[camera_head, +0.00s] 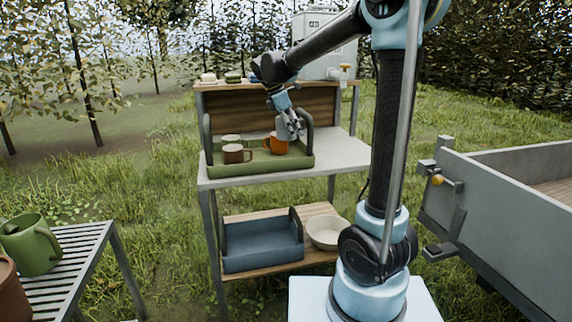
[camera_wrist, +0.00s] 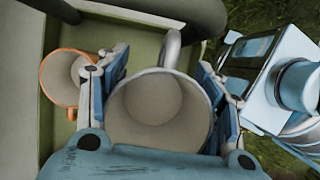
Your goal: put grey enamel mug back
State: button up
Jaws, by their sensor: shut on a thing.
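My gripper (camera_head: 285,112) is shut on the grey enamel mug (camera_head: 290,127). In the wrist view the gripper's fingers (camera_wrist: 161,82) clasp both sides of the mug (camera_wrist: 158,108), with its open top toward the camera and its handle at the top of the picture. The mug is over the right end of the green tray (camera_head: 263,166); whether it touches the tray floor cannot be told. An orange mug (camera_head: 278,146) stands just left of it and also shows in the wrist view (camera_wrist: 59,78). A brown mug (camera_head: 234,154) and a pale mug (camera_head: 230,139) stand further left in the tray.
The tray has tall dark end handles (camera_head: 308,128). The bench top (camera_head: 345,154) is clear to its right. Below are a blue tray (camera_head: 262,245) and a cream bowl (camera_head: 326,231). A slatted table (camera_head: 75,265) with a green jug (camera_head: 32,246) is left, a grey trailer (camera_head: 500,205) right.

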aim_at(280, 126)
notch_tip(280, 126, down, 10)
jog(key=shift+s, duration=0.15)
dwell(0.5)
jog(key=o, duration=1.3)
jog(key=shift+r, duration=0.1)
jog(key=v, duration=1.1)
jog(key=shift+a+r, duration=0.15)
jog(key=shift+r, duration=0.25)
